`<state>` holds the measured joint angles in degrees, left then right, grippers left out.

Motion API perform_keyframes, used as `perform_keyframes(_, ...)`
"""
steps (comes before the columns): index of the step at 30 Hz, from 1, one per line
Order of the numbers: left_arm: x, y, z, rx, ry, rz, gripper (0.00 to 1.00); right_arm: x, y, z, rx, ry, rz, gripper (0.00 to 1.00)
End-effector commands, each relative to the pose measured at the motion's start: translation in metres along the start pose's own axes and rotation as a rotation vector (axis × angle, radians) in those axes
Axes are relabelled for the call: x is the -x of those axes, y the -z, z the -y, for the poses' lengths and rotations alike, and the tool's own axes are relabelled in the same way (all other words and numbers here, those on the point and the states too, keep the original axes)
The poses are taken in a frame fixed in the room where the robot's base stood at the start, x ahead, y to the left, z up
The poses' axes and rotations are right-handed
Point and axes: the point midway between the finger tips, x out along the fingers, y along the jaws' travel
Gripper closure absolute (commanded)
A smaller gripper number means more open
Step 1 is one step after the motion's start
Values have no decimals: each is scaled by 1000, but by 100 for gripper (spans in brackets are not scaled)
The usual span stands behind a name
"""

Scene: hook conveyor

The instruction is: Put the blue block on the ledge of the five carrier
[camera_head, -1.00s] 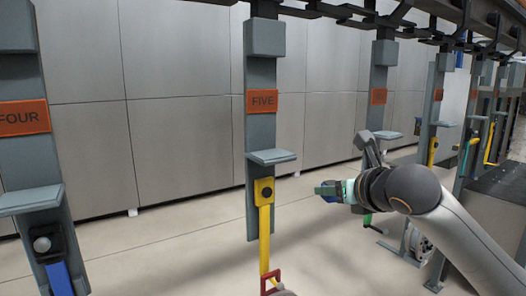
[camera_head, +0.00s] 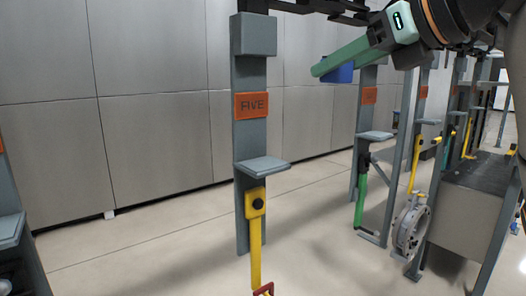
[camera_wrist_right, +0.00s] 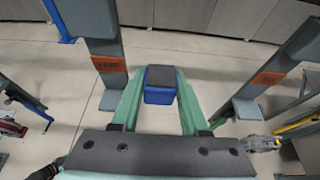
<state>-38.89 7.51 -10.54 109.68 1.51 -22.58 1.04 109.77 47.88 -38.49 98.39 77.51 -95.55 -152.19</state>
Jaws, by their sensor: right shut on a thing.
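The five carrier (camera_head: 250,142) hangs upright in the middle of the head view, with an orange FIVE plate (camera_head: 251,105). Its grey ledge (camera_head: 263,166) sticks out below the plate, and nothing lies on it. My right gripper (camera_head: 330,68) has green fingers and is shut on the blue block (camera_head: 339,74). It holds the block in the air, above the ledge's level and to its right in the picture. In the right wrist view the block (camera_wrist_right: 159,86) sits between the two green fingers, with a dark top face. My left gripper is not in view.
A yellow hanging part (camera_head: 255,240) is fixed below the ledge. Another carrier with a ledge (camera_head: 376,136) and a green part stands further right. A grey bench (camera_head: 470,205) is at the right. A neighbouring ledge (camera_head: 10,230) shows at the left edge.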

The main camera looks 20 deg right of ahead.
Motion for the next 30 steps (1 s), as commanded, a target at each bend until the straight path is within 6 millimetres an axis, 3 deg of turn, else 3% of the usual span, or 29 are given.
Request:
perform_keyframes(6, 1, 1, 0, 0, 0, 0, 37, -36, 12, -51, 7, -4, -1, 100)
perform_keyframes(12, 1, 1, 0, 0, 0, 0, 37, -63, 40, -75, 3, -1, -1, 100)
perform_keyframes(22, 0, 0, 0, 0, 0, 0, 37, -83, 63, -94, 1, -2, -2, 100)
perform_keyframes(30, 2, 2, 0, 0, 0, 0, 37, -92, 86, -92, -1, 0, 2, 100)
